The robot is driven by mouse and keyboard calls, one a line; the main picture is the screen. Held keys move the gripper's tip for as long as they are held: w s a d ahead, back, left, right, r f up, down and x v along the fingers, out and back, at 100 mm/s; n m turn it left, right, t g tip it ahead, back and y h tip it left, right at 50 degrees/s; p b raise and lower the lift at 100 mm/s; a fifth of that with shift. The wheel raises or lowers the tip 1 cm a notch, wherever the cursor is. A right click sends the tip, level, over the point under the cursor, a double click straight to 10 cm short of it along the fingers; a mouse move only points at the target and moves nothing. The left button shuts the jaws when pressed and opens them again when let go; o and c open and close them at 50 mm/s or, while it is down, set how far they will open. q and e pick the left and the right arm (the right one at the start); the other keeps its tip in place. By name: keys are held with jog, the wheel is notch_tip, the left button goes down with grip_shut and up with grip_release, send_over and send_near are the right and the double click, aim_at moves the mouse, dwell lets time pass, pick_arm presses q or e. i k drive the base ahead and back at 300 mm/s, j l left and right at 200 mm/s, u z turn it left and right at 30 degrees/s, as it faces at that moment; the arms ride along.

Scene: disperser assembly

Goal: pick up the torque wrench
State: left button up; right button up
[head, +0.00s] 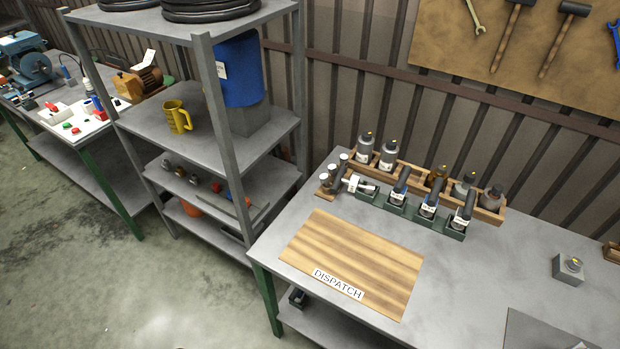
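I cannot make out a torque wrench for certain. A yellow open-ended wrench (475,15) hangs on the pegboard at the top right, beside two dark-headed hammers (511,32). A blue tool (616,38) is cut off by the right edge. Small parts lie on a middle level of the grey shelf rack (222,105), too small to name. Neither of my grippers is in view.
The workbench (470,290) holds a wooden board labelled DISPATCH (355,262), a wooden rack of bottles (408,175), a green holder with dark-topped items (410,211) and a grey block (568,269). The rack carries a yellow mug (176,117) and a blue container (241,72). Floor is clear at lower left.

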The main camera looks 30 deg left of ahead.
aim_at(354, 183)
jog(key=u, duration=0.65)
jog(key=j, duration=0.25)
jog(key=i+j+z, duration=0.1)
jog(key=j+z, duration=0.25)
jog(key=j, duration=0.2)
jog(key=j+z, duration=0.4)
jog(key=j, duration=0.2)
